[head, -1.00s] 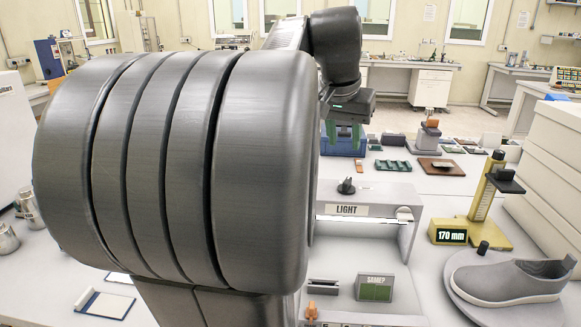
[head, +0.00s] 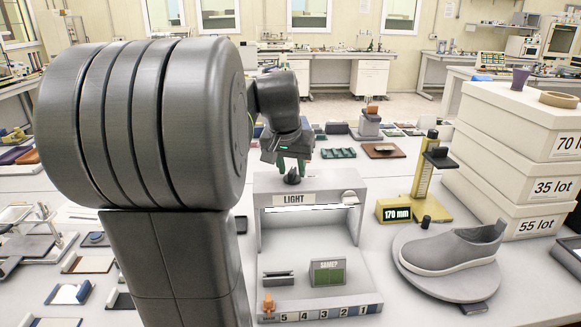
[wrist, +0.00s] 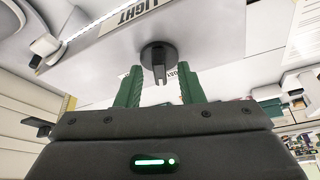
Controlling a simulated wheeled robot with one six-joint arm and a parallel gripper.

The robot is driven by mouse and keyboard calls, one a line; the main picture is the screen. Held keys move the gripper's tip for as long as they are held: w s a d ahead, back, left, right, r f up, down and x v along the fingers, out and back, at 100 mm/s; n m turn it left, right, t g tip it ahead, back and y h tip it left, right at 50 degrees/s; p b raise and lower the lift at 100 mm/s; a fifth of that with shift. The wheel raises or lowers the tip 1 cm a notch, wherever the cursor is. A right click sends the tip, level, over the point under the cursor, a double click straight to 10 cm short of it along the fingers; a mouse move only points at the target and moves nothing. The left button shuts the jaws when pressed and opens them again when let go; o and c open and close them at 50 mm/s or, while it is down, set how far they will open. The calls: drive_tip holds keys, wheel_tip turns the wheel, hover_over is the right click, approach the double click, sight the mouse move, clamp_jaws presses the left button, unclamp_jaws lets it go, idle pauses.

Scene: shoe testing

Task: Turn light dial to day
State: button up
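The dark light dial (head: 292,178) sits on top of the grey light box (head: 335,186), behind its LIGHT label (head: 289,199). My gripper (head: 291,163) is just above the dial in the head view, with its green fingers pointing down. In the wrist view my gripper (wrist: 158,68) is open, and the dial (wrist: 158,54) shows between its two fingertips with its narrow grip pointing toward the gripper. Gaps show on both sides, so the fingers do not touch the grip. Dark lettering on the box top near the dial is partly hidden and not readable.
A grey shoe (head: 455,248) rests on a round stand right of the box. A yellow gauge reading 170 mm (head: 397,214) stands behind it. White lot boxes (head: 515,160) are stacked at the right. Below the box opening are a green SAME? panel (head: 328,273) and numbered keys (head: 318,313).

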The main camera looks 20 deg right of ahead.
clamp_jaws()
drive_tip(key=shift+d+n+y+p, duration=0.1)
drive_tip(key=shift+n+y+p, duration=0.2)
drive_tip(key=shift+n+p, duration=0.6)
drive_tip(key=shift+n+t+y+p, duration=0.3)
drive_tip(key=shift+n+y+p, duration=0.15)
drive_tip(key=shift+n, duration=0.85)
drive_tip(key=shift+f, duration=0.1)
unclamp_jaws()
